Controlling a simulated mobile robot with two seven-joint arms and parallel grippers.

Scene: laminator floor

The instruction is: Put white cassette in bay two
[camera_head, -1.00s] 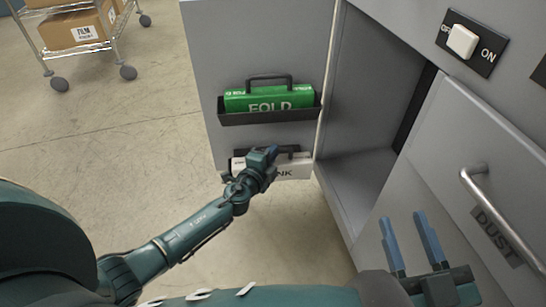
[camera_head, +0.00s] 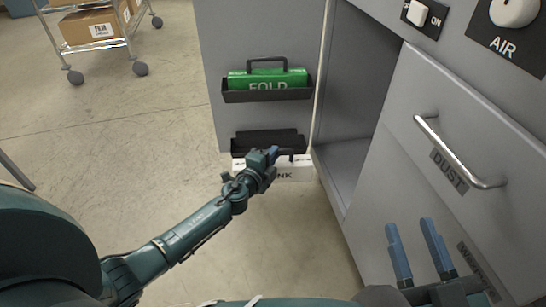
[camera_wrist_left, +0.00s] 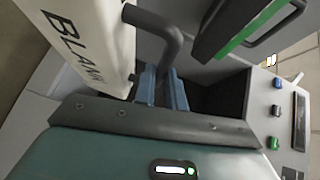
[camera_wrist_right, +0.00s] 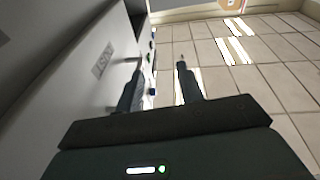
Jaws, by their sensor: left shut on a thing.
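My left gripper (camera_head: 268,158) is shut on the dark handle of the white cassette (camera_head: 291,171), its label partly hidden and ending in "NK". In the left wrist view, the white cassette (camera_wrist_left: 88,40) reads "BLANK" and stands left of the fingers (camera_wrist_left: 165,90). In the head view it appears just below and in front of an empty black door rack (camera_head: 268,143), apart from it as far as I can tell. My right gripper (camera_head: 418,250) is open and empty before the grey machine front; its fingers also show in the right wrist view (camera_wrist_right: 158,88). No bay number is readable.
The machine's open compartment (camera_head: 350,110) is right of the door. A "DUST" drawer handle (camera_head: 455,155) juts out near my right gripper. A cart (camera_head: 95,30) stands back left.

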